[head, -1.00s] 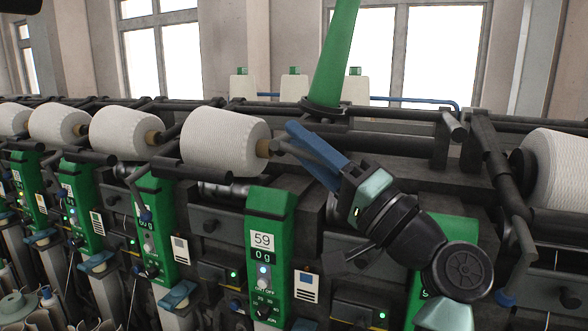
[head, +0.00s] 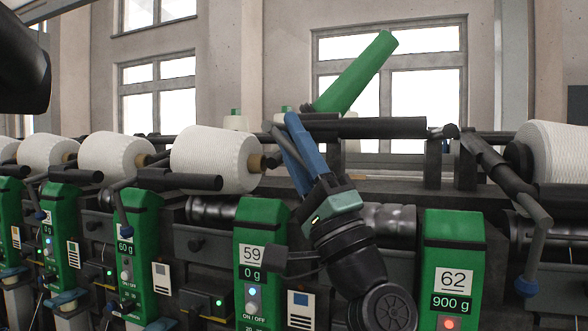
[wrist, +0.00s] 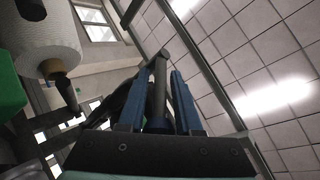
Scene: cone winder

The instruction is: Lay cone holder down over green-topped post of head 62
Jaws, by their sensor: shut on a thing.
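Head 62 (head: 456,280) has a green-topped post with a white number plate, a 900 g display and a red light. Its cone holder is raised behind and left of the post, with dark bars (head: 375,128) and a bare green tube (head: 355,75) that leans up to the right. My gripper (head: 287,125) has blue fingers and is shut on a dark rod of the cone holder, high above the post. In the wrist view the dark rod (wrist: 159,85) stands between the blue fingers. The exact contact is partly hidden by the fingers.
Head 59 (head: 262,255) stands left of my arm, with a white yarn cone (head: 213,158) close beside my fingers. Another white cone (head: 555,165) and a dark bent arm (head: 520,215) are at the right. A dark roller (head: 388,218) lies left of the post of head 62.

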